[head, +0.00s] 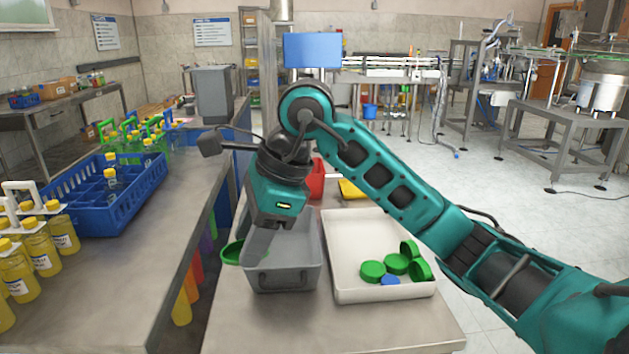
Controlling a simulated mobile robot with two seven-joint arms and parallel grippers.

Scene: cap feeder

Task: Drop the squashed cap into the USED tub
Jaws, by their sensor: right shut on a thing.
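My right gripper (254,244) reaches down over the left part of a grey tub (283,280), its pale fingers shut. A green cap (232,253) with an oval, squashed-looking outline shows at the fingertips, by the tub's left rim. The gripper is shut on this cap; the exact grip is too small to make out. I can read no USED lettering on the grey tub, and its inside is partly hidden by my gripper. My left gripper is not in view.
A white tray (350,295) right of the tub holds several green caps (397,264) and a blue piece (390,280). A red container (316,180) and a yellow item (350,189) stand behind. A blue crate (105,195) and yellow bottles (40,247) occupy the left bench. The table front is clear.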

